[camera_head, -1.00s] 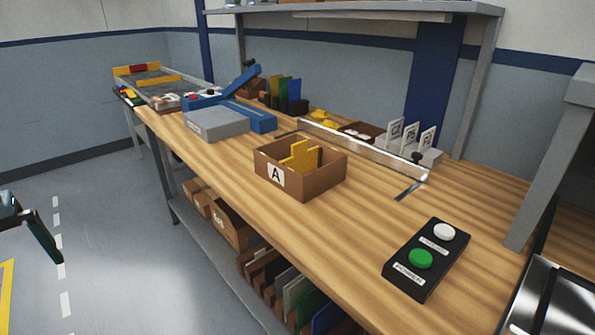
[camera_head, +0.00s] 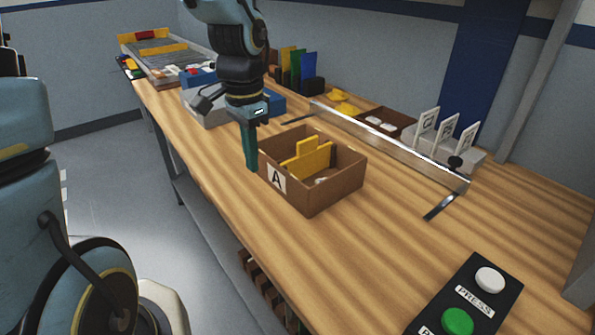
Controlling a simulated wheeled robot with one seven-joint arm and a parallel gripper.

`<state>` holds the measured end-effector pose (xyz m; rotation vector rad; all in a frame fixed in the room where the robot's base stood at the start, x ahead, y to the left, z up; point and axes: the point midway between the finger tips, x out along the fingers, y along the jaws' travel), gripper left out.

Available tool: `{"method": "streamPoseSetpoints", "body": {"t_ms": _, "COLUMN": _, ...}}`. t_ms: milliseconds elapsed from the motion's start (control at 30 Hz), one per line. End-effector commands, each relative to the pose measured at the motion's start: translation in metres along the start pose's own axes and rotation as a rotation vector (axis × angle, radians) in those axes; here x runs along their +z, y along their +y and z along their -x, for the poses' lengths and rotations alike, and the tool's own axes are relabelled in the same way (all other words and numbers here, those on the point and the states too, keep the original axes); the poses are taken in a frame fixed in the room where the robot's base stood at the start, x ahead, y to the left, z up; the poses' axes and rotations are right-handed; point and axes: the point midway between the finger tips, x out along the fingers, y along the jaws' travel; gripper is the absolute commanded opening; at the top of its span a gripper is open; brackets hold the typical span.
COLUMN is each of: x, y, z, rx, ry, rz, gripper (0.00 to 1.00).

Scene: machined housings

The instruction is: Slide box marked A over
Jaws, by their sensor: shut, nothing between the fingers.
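The box marked A (camera_head: 326,197) is an open brown box on the wooden bench, with a white label reading A on its front left face. Yellow parts (camera_head: 308,157) stand inside it, with something small and pale beside them. My gripper (camera_head: 252,168) points down at the box's left side, its shut fingers level with the box wall and close to it. I cannot tell whether they touch the box. Nothing shows between the fingers.
A metal rail (camera_head: 388,146) runs along the bench behind the box. A button panel (camera_head: 470,300) with white and green buttons lies at the front right. White lettered cards (camera_head: 445,132) stand behind the rail. Bare wood lies right of the box.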

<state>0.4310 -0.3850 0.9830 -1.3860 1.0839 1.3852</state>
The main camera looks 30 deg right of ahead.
Motion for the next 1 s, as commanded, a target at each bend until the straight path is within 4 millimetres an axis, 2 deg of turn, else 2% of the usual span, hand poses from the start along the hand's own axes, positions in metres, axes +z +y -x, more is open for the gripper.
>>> {"method": "streamPoseSetpoints", "body": {"t_ms": 133, "x": -0.003, "y": 0.003, "z": -0.009, "rx": 0.003, "ry": -0.003, "rz": -0.020, "gripper": 0.00}}
{"method": "streamPoseSetpoints", "body": {"t_ms": 267, "x": -0.002, "y": 0.003, "z": -0.028, "rx": 0.006, "ry": -0.005, "rz": -0.019, "gripper": 0.00}}
{"method": "streamPoseSetpoints", "body": {"t_ms": 633, "x": -0.002, "y": 0.003, "z": -0.103, "rx": 0.005, "ry": -0.005, "rz": -0.018, "gripper": 0.00}}
{"method": "streamPoseSetpoints", "body": {"t_ms": 800, "x": -0.029, "y": 0.003, "z": -0.098, "rx": 0.003, "ry": 0.000, "rz": -0.018, "gripper": 0.00}}
{"method": "streamPoseSetpoints", "body": {"t_ms": 1000, "x": -0.042, "y": 0.003, "z": -0.099, "rx": 0.002, "ry": 0.000, "rz": -0.016, "gripper": 0.00}}
